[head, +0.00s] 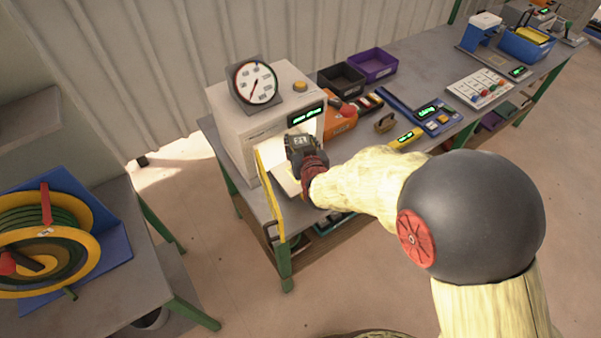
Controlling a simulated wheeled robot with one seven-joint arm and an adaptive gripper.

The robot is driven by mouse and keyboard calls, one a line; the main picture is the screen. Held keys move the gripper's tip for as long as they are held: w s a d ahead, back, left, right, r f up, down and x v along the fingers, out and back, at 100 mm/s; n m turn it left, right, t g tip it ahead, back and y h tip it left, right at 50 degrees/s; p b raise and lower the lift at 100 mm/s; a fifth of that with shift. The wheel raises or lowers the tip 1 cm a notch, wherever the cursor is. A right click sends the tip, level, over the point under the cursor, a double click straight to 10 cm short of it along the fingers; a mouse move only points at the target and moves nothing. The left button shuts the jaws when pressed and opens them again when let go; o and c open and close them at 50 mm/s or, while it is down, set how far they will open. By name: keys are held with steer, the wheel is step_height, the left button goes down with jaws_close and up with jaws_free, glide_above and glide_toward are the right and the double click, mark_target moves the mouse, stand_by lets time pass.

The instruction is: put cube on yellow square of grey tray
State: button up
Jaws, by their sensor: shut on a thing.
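My gripper (299,147) is at the front opening of a white boxy machine (240,130), with its dark body and red wrist in front of the bright inside. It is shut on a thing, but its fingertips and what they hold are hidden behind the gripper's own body. I cannot make out the cube. A pale flat surface (287,181) shows low in the opening, below the gripper. I cannot tell whether it is the grey tray, and no yellow square shows on it.
The machine's yellow-edged door (269,194) stands open, left of my gripper. A dial gauge (256,83) sits on top. An orange box (341,118), dark bin (341,78) and purple bin (373,64) stand to the right. A hose reel (42,222) is on the left table.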

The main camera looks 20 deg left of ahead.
step_height(320, 180, down, 10)
steer(key=shift+f+b, duration=0.1)
steer(key=shift+b, duration=0.5)
steer(key=shift+f, duration=0.15)
steer(key=o, duration=1.5)
steer(key=shift+r, duration=0.2)
steer(key=p+v, duration=0.1)
steer(key=v, duration=1.1)
steer(key=shift+d+f, duration=0.1)
steer(key=shift+f, duration=0.05)
